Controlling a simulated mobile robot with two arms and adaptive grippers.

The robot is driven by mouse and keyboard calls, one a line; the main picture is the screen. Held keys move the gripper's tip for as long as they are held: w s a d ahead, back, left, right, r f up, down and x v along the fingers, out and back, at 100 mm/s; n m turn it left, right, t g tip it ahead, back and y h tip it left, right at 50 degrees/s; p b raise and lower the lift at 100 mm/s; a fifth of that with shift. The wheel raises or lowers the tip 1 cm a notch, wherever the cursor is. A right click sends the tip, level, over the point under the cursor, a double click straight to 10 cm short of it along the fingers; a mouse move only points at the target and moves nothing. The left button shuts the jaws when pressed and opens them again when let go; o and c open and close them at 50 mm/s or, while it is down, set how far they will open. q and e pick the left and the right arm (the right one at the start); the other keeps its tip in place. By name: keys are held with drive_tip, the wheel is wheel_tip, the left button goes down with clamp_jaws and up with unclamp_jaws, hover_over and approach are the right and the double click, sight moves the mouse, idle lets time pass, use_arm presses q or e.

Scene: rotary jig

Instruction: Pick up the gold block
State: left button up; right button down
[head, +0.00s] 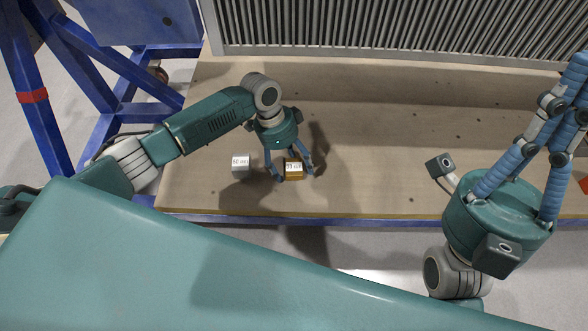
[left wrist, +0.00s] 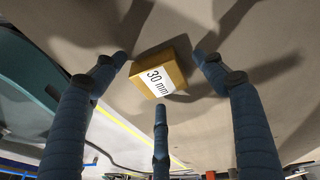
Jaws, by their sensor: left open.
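The gold block (head: 294,172) lies on the wooden table top near its front edge. It also shows in the left wrist view (left wrist: 165,60), with a white label reading "30 mm" on one face. My left gripper (head: 295,176) points down over it with its blue fingers open. In the left wrist view the fingers (left wrist: 163,84) stand spread around the block, two at the sides and one in front of the label. I see no firm grip on it. My right gripper (head: 572,85) is at the right, pointing up, its fingertips at or past the frame edge.
A grey-white block (head: 240,163) labelled "50 mm" lies just left of the gold block. A ribbed metal panel (head: 400,25) stands behind. Blue steel framing (head: 90,70) is at the left.

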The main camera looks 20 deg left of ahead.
use_arm(q)
clamp_jaws()
idle(0.4)
